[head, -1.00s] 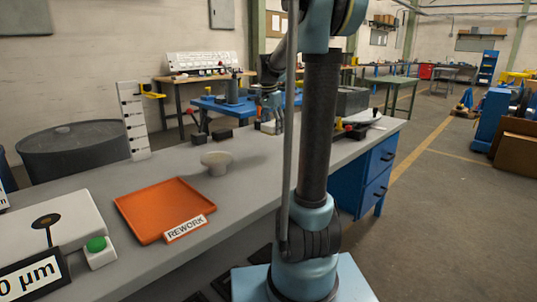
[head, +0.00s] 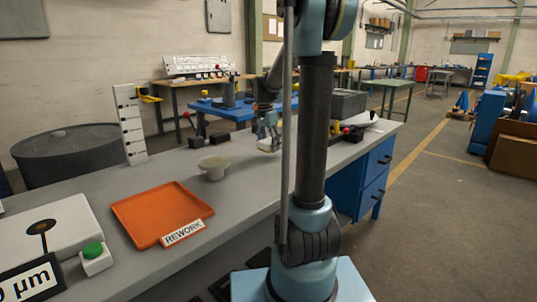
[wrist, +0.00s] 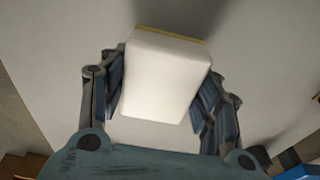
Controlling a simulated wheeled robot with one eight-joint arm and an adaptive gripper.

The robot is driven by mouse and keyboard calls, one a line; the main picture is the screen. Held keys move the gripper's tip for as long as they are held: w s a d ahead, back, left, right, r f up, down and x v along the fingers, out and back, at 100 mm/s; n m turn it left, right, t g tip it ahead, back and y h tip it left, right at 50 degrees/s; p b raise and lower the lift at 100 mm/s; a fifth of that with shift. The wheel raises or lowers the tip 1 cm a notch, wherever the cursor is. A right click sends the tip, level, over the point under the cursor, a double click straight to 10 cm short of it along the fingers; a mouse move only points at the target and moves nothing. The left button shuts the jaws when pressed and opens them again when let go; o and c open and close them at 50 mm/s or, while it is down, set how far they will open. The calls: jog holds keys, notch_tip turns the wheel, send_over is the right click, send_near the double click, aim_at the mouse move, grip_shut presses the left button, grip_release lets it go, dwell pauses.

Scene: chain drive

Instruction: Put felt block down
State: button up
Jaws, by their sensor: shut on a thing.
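The felt block (wrist: 165,72) is pale, nearly white, with a thin yellowish layer along its far edge. In the wrist view my gripper (wrist: 160,92) is shut on it, with a finger along each side.
A small round beige dish (head: 214,167) stands left of the block. An orange REWORK tray (head: 160,212) lies nearer. Red- and yellow-topped fixtures (head: 343,133) stand right of my arm. Bare bench (head: 245,185) lies between tray and block.

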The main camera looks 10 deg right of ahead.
aim_at(269, 158)
notch_tip(269, 158, down, 3)
jog(key=shift+f, duration=0.4)
jog(key=shift+s+f, duration=0.1)
jog(key=shift+f, duration=0.1)
jog(key=o, duration=0.6)
jog(key=shift+f, duration=0.1)
jog(key=o, duration=0.4)
jog(key=shift+f, duration=0.15)
jog(key=shift+o, duration=0.2)
jog(key=r, duration=0.4)
jog(key=a+r, duration=0.1)
jog(key=r, duration=0.3)
jog(key=s+r, duration=0.1)
jog(key=r, duration=0.3)
jog(key=shift+a+r, duration=0.25)
jog(key=shift+r, duration=0.15)
